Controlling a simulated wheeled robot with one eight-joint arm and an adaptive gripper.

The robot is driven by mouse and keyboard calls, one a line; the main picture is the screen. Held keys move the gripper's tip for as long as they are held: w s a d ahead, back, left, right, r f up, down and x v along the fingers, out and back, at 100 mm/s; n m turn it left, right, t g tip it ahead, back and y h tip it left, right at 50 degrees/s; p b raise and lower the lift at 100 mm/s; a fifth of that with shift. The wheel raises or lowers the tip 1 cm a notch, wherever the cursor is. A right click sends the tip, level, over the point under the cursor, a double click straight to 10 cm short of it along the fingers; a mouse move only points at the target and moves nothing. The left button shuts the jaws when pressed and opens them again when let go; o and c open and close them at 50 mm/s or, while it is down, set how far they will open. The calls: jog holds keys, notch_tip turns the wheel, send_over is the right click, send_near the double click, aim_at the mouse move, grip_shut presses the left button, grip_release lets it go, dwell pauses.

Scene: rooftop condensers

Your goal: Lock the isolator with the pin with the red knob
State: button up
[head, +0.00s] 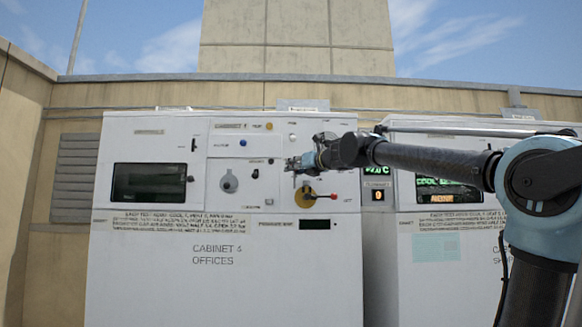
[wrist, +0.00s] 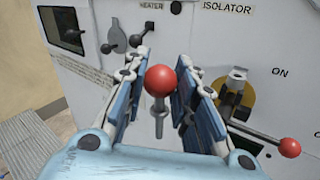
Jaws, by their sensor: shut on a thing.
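The pin's grey shaft (wrist: 158,115) shows below the knob. The isolator, a yellow disc (wrist: 237,99) with a grey lever ending in another red knob (wrist: 289,147), is right of the fingers. In the head view the isolator disc (head: 304,199) is just below my gripper, its lever pointing right. The pin cannot be made out there.
A second cabinet (head: 450,260) stands to the right, behind my arm.

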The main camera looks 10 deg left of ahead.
jog(key=shift+r, duration=2.05)
jog(key=shift+a, duration=0.1)
